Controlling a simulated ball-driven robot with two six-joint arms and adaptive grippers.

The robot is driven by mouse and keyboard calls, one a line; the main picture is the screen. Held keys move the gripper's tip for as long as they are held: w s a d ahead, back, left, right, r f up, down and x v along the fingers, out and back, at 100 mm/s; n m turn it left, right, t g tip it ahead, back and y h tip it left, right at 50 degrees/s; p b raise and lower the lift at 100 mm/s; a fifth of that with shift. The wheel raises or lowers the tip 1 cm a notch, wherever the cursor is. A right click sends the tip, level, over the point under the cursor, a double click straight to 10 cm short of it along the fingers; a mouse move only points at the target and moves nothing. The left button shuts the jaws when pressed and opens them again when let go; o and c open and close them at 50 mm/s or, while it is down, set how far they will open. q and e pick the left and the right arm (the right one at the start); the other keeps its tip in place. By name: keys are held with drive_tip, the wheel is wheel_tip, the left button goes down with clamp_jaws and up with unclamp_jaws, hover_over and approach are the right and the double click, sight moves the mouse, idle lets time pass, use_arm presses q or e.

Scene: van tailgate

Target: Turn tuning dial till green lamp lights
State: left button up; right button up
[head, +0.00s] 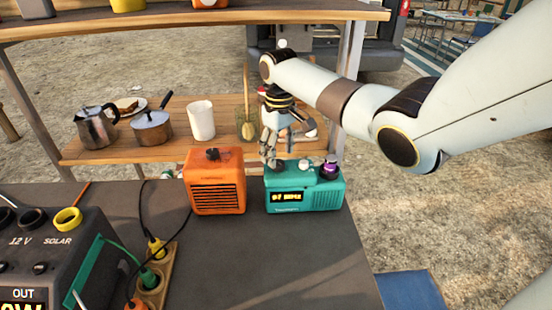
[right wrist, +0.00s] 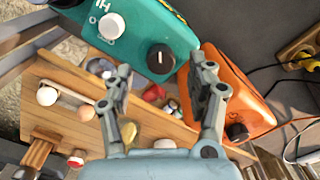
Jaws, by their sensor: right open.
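A teal radio (head: 305,197) stands on the dark tabletop, its yellow display (head: 287,197) lit but too small to read surely. A white knob (head: 303,168) and a purple-topped knob (head: 330,168) sit on its top. In the right wrist view the radio (right wrist: 138,22) shows the white knob (right wrist: 112,26) and a black dial with a pale mark (right wrist: 161,58). My right gripper (head: 270,157) is open over the radio's left end. In the wrist view its fingers (right wrist: 160,80) stand apart on either side of the black dial, holding nothing. I cannot make out a green lamp. My left gripper is out of view.
An orange box with a grille (head: 217,187) and a black knob stands just left of the radio. A power unit (head: 60,245) and a socket strip with cables (head: 155,280) are further left. Kettle (head: 97,127), pot and white cup (head: 201,120) stand on the shelf behind. The tabletop in front is clear.

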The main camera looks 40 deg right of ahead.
sight(278, 163)
drive_tip(key=f, duration=0.2)
drive_tip(key=shift+w+f, duration=0.2)
drive_tip(key=shift+f, duration=0.35)
drive_tip(key=c, duration=1.2)
drive_tip(key=shift+o, duration=0.2)
drive_tip(key=m+p, duration=0.2)
drive_tip(key=shift+a+r+m+p, duration=0.1)
drive_tip(key=shift+r+m+p, duration=0.1)
drive_tip(key=shift+m+p, duration=0.15)
drive_tip(key=shift+f+m, duration=0.1)
drive_tip(key=shift+m, duration=0.25)
drive_tip(key=shift+f, duration=0.15)
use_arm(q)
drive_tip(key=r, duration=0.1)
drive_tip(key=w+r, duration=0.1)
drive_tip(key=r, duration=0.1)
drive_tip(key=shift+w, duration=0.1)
